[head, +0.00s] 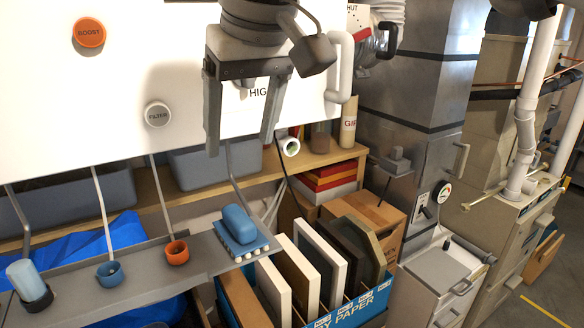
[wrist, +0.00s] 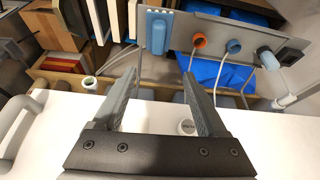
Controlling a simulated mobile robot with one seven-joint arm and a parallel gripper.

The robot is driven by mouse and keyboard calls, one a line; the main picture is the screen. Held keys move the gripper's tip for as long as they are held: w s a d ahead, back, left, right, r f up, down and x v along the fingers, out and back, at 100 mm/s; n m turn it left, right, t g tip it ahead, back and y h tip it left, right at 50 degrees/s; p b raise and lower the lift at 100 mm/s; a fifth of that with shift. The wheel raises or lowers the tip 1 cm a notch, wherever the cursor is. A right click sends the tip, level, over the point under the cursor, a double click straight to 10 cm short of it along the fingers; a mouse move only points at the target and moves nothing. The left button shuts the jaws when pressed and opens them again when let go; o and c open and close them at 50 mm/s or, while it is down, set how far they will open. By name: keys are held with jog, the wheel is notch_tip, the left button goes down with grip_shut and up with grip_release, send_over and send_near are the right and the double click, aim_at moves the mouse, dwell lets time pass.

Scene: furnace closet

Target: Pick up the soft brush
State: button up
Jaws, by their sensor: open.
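The soft brush appears to be the blue block-shaped brush (head: 239,224) with a ribbed base and pale tips below. It lies at the right end of a grey ledge (head: 205,262) in the head view. In the wrist view the blue brush (wrist: 157,32) shows at top centre, beyond my fingertips. My gripper (head: 240,148) is open and empty, pointing down in front of the white panel, above the brush in the picture and apart from it. In the wrist view the gripper's two fingers (wrist: 160,76) are spread, with nothing between them.
The ledge also carries an orange cup (head: 177,252), a blue cup (head: 110,274) and a light-blue piece in a dark holder (head: 27,280). A white panel (head: 120,85) with knobs stands behind my gripper. A blue box (head: 365,302) of framed panels sits right of the brush.

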send_over(237, 213)
jog(key=s, duration=0.2)
jog(key=f, duration=1)
jog(key=shift+d+f, duration=0.15)
jog(key=shift+d, duration=0.1)
jog(key=shift+d+x, duration=0.15)
jog(key=shift+x, duration=1.4)
jog(key=shift+d+x, duration=0.2)
jog(key=shift+x, duration=1.35)
jog(key=shift+w, duration=0.15)
grip_shut()
